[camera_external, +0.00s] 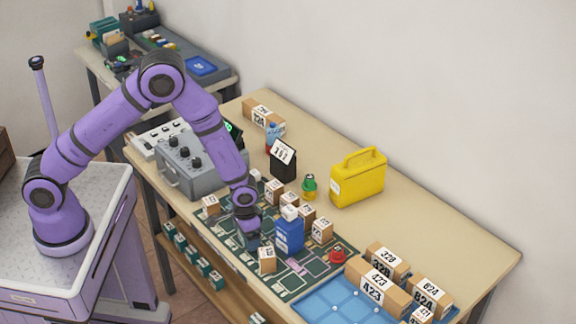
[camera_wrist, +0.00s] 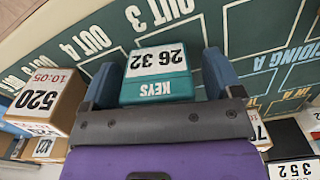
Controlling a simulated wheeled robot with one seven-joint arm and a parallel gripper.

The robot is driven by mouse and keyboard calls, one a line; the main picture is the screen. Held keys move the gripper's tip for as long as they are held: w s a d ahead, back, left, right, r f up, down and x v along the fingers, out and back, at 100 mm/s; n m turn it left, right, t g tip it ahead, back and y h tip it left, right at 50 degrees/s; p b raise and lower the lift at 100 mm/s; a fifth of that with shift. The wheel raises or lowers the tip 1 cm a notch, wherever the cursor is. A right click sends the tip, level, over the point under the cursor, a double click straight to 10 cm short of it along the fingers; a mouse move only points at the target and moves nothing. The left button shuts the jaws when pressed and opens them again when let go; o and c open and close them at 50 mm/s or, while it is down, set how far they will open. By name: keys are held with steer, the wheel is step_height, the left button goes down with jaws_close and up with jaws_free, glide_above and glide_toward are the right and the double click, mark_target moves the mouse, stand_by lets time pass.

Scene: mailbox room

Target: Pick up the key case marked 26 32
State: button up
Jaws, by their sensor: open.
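The key case (camera_wrist: 157,86) is a teal box with a white label reading 26 32 and the word KEYS. It shows upside down in the wrist view, on the dark green marked mat. My gripper (camera_wrist: 158,77) is open, with one blue-grey finger on each side of the case. A narrow gap shows on at least the left side; I cannot tell whether either finger touches it. In the external view my gripper (camera_external: 248,240) is low over the mat (camera_external: 290,283), and the case is hidden or too small to make out there.
A box marked 520 (camera_wrist: 45,103) stands left of the case in the wrist view. In the external view a blue bottle (camera_external: 289,236) and several small numbered boxes crowd my gripper. A yellow can (camera_external: 358,178) stands behind. A blue tray (camera_external: 345,300) is at the front right.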

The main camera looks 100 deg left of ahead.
steer(key=shift+c, duration=0.2)
steer(key=c, duration=1)
